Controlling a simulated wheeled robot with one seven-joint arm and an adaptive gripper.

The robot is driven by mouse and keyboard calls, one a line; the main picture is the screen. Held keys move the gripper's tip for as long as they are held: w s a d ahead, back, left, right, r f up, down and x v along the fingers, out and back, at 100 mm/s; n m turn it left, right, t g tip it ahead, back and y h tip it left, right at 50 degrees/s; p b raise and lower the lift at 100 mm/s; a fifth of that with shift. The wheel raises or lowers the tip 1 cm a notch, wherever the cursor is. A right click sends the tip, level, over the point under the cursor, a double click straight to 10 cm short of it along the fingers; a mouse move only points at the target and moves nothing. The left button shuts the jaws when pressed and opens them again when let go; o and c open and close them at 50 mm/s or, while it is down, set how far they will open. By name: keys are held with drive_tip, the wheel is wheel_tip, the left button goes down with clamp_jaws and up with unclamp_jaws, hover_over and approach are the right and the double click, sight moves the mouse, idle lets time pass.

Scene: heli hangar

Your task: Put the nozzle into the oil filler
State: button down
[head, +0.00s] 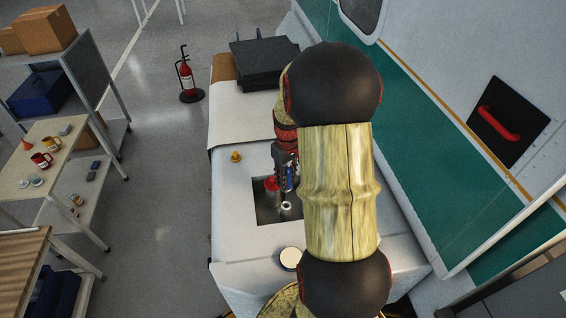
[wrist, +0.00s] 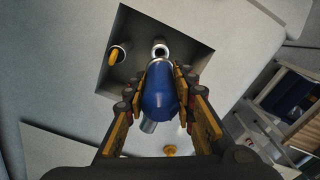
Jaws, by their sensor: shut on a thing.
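The nozzle (wrist: 160,92) is blue; in the wrist view it lies between the two fingers of my gripper (wrist: 162,82), which is shut on it. The nozzle shows as a small blue strip in the head view (head: 289,178), below my gripper (head: 287,168). The oil filler (wrist: 160,48) is a pale metal ring with a dark hole inside a dark square recess. It shows as a white ring in the head view (head: 287,205). In the wrist view the nozzle's narrow end appears just short of the ring; I cannot tell whether they touch.
A red piece (head: 271,184) shows at the recess in the head view. An orange cap (head: 236,157) and a white round lid (head: 291,258) lie on the pale surface. A shelf stands left.

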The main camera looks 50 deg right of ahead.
sight(286, 195)
drive_tip(key=shift+d, duration=0.15)
drive_tip(key=shift+a+f+b, duration=0.25)
drive_tip(key=shift+f+b, duration=0.15)
drive_tip(key=shift+f, duration=0.2)
drive_tip(key=shift+w+d+f+b, duration=0.1)
drive_tip(key=shift+f+b, duration=1.15)
drive_tip(key=shift+f, duration=1.05)
drive_tip(key=shift+f+b, duration=1.7)
drive_tip(key=shift+f, duration=0.5)
drive_tip(key=c, duration=1.4)
unclamp_jaws()
drive_tip(key=shift+o, duration=0.4)
drive_tip(key=o, duration=0.4)
drive_tip(key=shift+c, duration=0.2)
drive_tip(key=shift+o, duration=0.3)
